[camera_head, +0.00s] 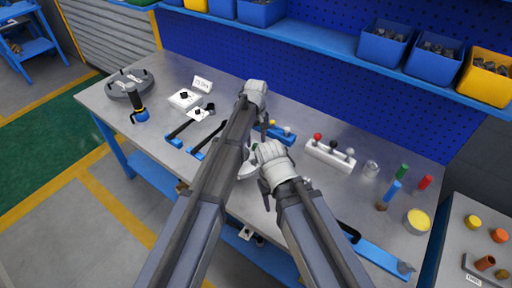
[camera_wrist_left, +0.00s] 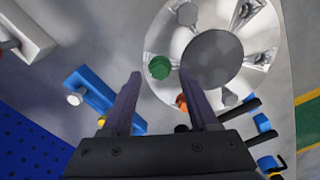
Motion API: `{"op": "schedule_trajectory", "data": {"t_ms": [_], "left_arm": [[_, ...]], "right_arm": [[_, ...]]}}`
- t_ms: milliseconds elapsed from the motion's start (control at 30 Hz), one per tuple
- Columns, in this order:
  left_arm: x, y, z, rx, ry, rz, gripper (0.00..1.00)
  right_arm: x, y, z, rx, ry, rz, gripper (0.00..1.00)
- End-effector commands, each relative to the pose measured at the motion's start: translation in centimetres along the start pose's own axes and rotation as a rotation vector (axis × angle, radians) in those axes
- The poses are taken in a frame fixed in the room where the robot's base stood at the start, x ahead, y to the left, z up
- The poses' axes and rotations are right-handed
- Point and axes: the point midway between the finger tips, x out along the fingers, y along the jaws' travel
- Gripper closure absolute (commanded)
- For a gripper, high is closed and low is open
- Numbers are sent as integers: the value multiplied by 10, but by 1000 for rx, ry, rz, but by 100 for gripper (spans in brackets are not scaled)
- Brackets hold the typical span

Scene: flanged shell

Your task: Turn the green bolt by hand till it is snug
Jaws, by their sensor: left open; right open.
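The round pale metal flanged shell (camera_wrist_left: 215,20) with a dark central opening fills the upper right of the left wrist view. The green bolt (camera_wrist_left: 159,67) stands at its rim with its hex head showing. My left gripper (camera_wrist_left: 160,78) is open, with the green bolt between or just beyond its fingertips; I cannot tell if they touch. In the head view my left gripper (camera_head: 258,100) is above the bench middle, and the arms hide most of the shell. My right gripper (camera_head: 264,180) is open, lower and near the shell; its fingers are partly hidden.
An orange bolt (camera_wrist_left: 181,102) and several grey bolts sit around the shell. A blue holder (camera_wrist_left: 100,98) with bolts lies beside it. A white block with coloured knobs (camera_head: 330,154) stands right of the grippers. Blue-handled tools (camera_head: 200,146) lie to the left.

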Motion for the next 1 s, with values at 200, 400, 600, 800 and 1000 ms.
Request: {"op": "schedule_trajectory", "data": {"t_ms": [200, 400, 600, 800, 1000], "left_arm": [[14, 0, 0, 0, 0, 0, 40], [12, 0, 0, 0, 0, 0, 40], [12, 0, 0, 0, 0, 0, 60], [12, 0, 0, 0, 0, 0, 83], [12, 0, 0, 0, 0, 0, 100]], "right_arm": [[14, -1, -1, 0, 0, 0, 50], [12, -1, -1, 0, 0, 0, 50], [12, -1, -1, 0, 0, 0, 50], [12, -1, -1, 0, 0, 0, 50], [12, -1, -1, 0, 0, 0, 50]]}}
